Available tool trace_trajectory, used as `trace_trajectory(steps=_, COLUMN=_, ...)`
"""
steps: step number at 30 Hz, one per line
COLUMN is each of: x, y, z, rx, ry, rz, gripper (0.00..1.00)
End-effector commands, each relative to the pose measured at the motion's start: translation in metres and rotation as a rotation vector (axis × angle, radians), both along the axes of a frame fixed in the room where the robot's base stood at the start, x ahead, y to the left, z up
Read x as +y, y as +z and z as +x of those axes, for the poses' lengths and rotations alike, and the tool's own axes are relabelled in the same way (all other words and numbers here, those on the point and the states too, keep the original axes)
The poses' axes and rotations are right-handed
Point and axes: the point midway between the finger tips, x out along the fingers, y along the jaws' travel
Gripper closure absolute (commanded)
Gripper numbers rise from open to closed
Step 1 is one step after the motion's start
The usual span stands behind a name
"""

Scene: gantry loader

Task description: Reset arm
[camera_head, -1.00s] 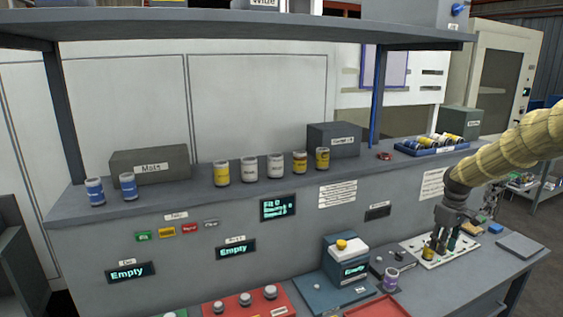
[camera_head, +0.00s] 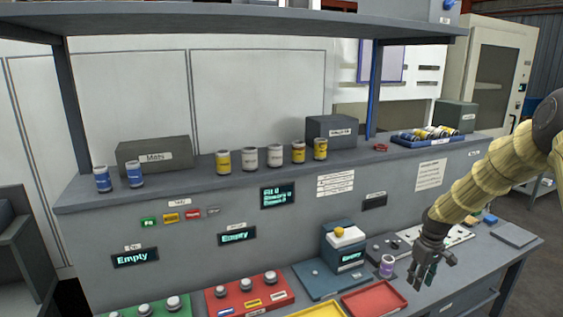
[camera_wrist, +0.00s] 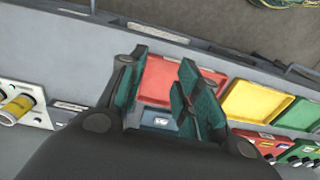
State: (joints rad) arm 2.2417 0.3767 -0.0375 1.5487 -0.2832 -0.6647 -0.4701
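My gripper (camera_head: 430,275) hangs from my yellow-sleeved arm over the front right part of the bench (camera_head: 462,290), pointing down. It is to the right of the red tray (camera_head: 375,299) and clear of the bench top. In the wrist view its two teal-padded fingers (camera_wrist: 158,92) stand apart, with the red tray (camera_wrist: 157,80) and bench visible between them. Nothing is held between the fingers.
A purple-and-white can (camera_head: 387,266) stands close to the left of my gripper. Several cans line the shelf.

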Motion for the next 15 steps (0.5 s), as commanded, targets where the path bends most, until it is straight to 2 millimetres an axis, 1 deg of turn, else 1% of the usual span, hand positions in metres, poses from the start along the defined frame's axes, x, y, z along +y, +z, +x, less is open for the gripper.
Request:
trace_trajectory(steps=1, x=0.013, y=-0.025, z=-0.008, rx=0.007, ry=-0.003, rz=0.004, gripper=0.67)
trace_trajectory(steps=2, x=0.021, y=-0.039, z=-0.013, rx=0.008, ry=-0.007, rz=0.007, gripper=0.67)
trace_trajectory(steps=3, x=0.031, y=-0.058, z=-0.022, rx=0.009, ry=-0.015, rz=0.011, gripper=0.67)
trace_trajectory(steps=5, x=0.046, y=-0.086, z=-0.036, rx=0.009, ry=-0.027, rz=0.017, gripper=0.67)
trace_trajectory(steps=6, x=0.057, y=-0.104, z=-0.047, rx=0.008, ry=-0.037, rz=0.021, gripper=0.67)
trace_trajectory(steps=8, x=0.071, y=-0.130, z=-0.064, rx=0.007, ry=-0.054, rz=0.027, gripper=0.67)
trace_trajectory(steps=9, x=0.081, y=-0.147, z=-0.076, rx=0.008, ry=-0.065, rz=0.030, gripper=0.67)
trace_trajectory(steps=11, x=0.095, y=-0.172, z=-0.096, rx=0.008, ry=-0.082, rz=0.035, gripper=0.67)
trace_trajectory(steps=12, x=0.104, y=-0.188, z=-0.110, rx=0.010, ry=-0.097, rz=0.038, gripper=0.67)
trace_trajectory(steps=14, x=0.118, y=-0.211, z=-0.133, rx=0.011, ry=-0.114, rz=0.042, gripper=0.67)
trace_trajectory(steps=15, x=0.126, y=-0.226, z=-0.149, rx=0.012, ry=-0.129, rz=0.044, gripper=0.67)
